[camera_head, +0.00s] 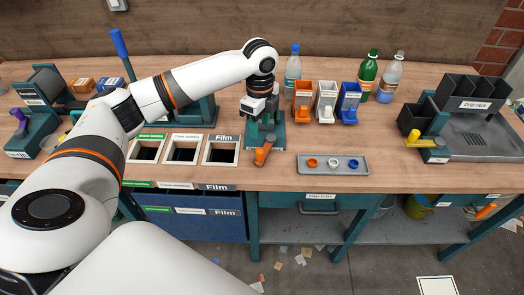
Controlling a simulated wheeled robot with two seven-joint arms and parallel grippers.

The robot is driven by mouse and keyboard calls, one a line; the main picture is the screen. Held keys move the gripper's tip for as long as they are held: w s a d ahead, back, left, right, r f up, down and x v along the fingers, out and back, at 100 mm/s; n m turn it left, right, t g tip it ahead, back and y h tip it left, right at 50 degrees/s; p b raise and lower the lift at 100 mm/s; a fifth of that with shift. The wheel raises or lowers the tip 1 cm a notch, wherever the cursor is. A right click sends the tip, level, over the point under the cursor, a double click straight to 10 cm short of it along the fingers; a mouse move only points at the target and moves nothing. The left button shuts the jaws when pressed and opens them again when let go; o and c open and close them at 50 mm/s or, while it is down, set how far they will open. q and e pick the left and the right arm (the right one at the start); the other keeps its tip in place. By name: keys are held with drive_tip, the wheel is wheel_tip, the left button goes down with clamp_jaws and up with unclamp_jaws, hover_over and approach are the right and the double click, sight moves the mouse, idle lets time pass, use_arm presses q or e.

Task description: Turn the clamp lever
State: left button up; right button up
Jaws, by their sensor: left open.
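A small teal fixture (278,141) stands on the bench right of the labelled openings. An orange-handled lever (264,151) on it points toward the bench's front edge; it looks like the clamp lever. My left gripper (261,119) points down over the back of this fixture, behind the orange handle. It is open, and its fingers partly hide the fixture's upper part. I cannot tell whether the fingers touch the fixture. My right gripper is not in view.
A grey tray (333,170) with three coloured rings lies to the right. Behind it stand orange, white and blue bins (326,102) and several bottles. A drip rack (470,112) is at far right. A blue-handled lever (120,44) rises at left. Three labelled openings (183,153) lie left of the fixture.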

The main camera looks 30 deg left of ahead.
sight(260, 150)
use_arm(q)
wheel_tip(260, 150, down, 12)
drive_tip(key=shift+r+p, duration=0.25)
drive_tip(key=shift+p, duration=0.45)
clamp_jaws()
